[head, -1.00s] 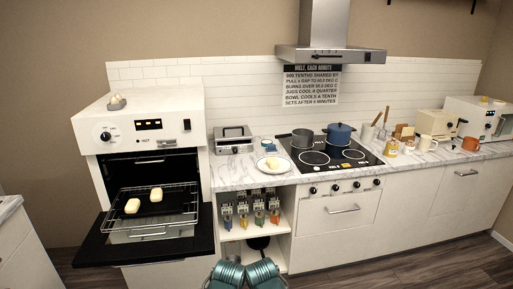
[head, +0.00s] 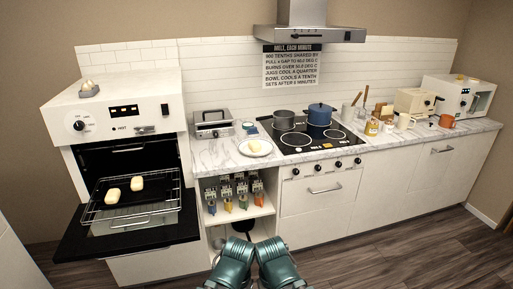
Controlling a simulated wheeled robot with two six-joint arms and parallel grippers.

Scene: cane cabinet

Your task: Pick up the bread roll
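Two pale bread rolls lie on the wire rack (head: 160,199) of the open oven at the left. One roll (head: 112,195) is at the left and the other roll (head: 137,183) is just right of it. Another pale, roll-like piece (head: 254,146) sits on a white plate (head: 243,150) on the counter. Two teal parts of my arms show at the bottom centre, well apart from the rolls. No gripper fingers show.
The oven door (head: 75,243) is folded down in front of the rack. A hob (head: 309,140) with a grey pot (head: 284,120) and a blue pot (head: 320,114) is right of the plate. Open shelves (head: 240,214) hold several small jars. The floor (head: 400,240) is clear at the right.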

